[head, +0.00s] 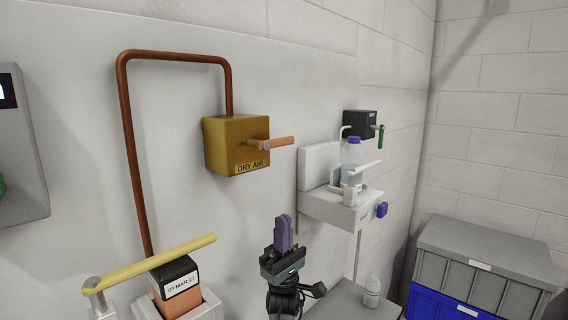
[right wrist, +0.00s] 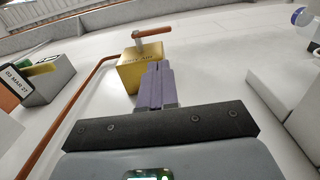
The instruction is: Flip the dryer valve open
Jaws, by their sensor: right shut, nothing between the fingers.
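The dryer valve is a yellow box (head: 225,145) labelled DRY AIR, mounted on the wall panel, with a copper pipe (head: 130,150) running into its top. Its orange handle (head: 272,143) sticks out to the right, nearly level, from a grey pivot. My right gripper (head: 284,222) is below and slightly right of the box, fingers pointing up, shut and empty, apart from the handle. In the right wrist view the purple fingers (right wrist: 156,75) overlap the lower part of the yellow box (right wrist: 128,72), and the orange handle (right wrist: 153,32) shows beyond them. My left gripper is not in view.
A yellow lever (head: 160,262) and a dated black-and-orange block (head: 177,284) stand at lower left. A white shelf unit (head: 340,208) with a blue-capped bottle (head: 352,160) is at right, below a black box with a green handle (head: 381,137). Stacked crates (head: 485,258) stand far right.

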